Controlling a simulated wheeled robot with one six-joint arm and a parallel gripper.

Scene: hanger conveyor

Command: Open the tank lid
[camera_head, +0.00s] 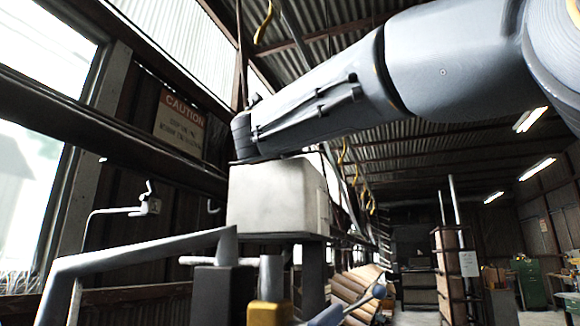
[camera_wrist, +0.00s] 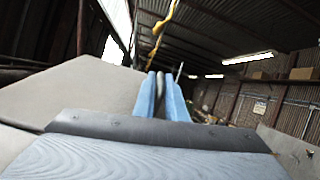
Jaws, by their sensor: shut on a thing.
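In the wrist view, the two blue fingers of my gripper (camera_wrist: 161,92) are close together, with a narrow grey-brown piece between them. The piece is too small to make out well; it appears to be part of the tank lid. A large pale beige panel fills the left of the wrist view, close to my gripper. In the head view, a pale beige box (camera_head: 278,196) stands below the far end of my arm. I cannot tell which part of it is the lid. I cannot make out my gripper's fingers in the head view.
A wall with a caution sign (camera_head: 180,123) and windows runs along the left. Yellow hooks (camera_head: 263,22) hang overhead. A shelf rack (camera_head: 452,270) and a green cabinet (camera_head: 528,284) stand farther back on the right.

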